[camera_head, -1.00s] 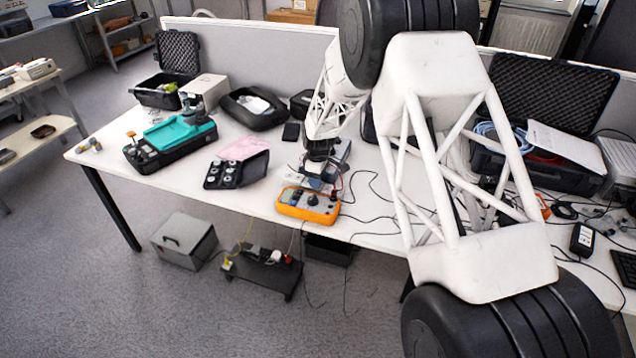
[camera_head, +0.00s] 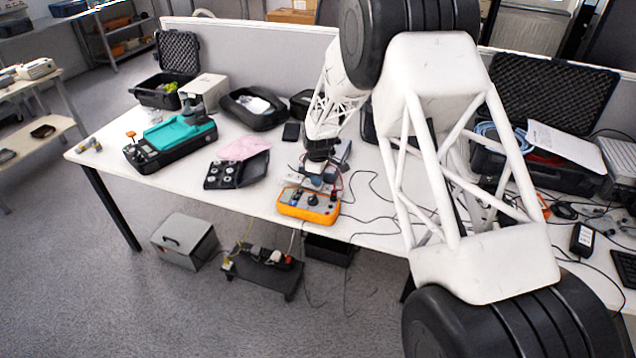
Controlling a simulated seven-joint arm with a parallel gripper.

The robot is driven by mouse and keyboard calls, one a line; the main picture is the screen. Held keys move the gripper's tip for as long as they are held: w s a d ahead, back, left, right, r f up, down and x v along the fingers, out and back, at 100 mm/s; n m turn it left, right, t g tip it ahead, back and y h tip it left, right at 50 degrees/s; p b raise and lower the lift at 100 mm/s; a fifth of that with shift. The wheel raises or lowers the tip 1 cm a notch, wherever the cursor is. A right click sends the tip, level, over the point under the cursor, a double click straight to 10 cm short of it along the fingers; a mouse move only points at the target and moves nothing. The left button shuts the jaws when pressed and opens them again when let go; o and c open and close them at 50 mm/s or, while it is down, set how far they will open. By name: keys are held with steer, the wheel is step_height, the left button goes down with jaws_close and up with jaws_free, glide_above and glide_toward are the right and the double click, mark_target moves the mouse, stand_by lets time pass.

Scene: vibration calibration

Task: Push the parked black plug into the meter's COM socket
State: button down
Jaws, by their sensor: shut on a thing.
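The orange meter (camera_head: 308,205) lies near the front edge of the white table, with a dark dial and small sockets on its top face. My gripper (camera_head: 316,183) points down just behind and over the meter's back edge. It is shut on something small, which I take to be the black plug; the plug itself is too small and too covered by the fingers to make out. The COM socket cannot be told apart at this size. Whether the plug touches the meter cannot be seen. Red and black leads run beside the meter on its right.
Left of the meter stands an open black case (camera_head: 222,174) with round pieces. A teal and black device (camera_head: 172,142) is farther left. Loose black cables (camera_head: 375,215) lie to the right. A black open case (camera_head: 545,110) stands at the right.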

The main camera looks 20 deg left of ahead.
steer(key=shift+r, duration=0.9)
stand_by(2.2)
steer(key=shift+r, duration=1.55)
steer(key=shift+s+d, duration=0.1)
steer(key=shift+s, duration=0.05)
steer(key=shift+s+d+r, duration=0.4)
steer(key=shift+s+d, duration=0.95)
steer(key=shift+s, duration=0.3)
steer(key=shift+s+d+r, duration=0.25)
steer(key=shift+s+d, duration=0.95)
steer(key=shift+s, duration=0.4)
steer(key=shift+s+d+r, duration=0.3)
steer(key=shift+s+d, duration=0.95)
steer(key=shift+s, duration=0.3)
steer(key=shift+f, duration=1.65)
steer(key=shift+f, duration=0.4)
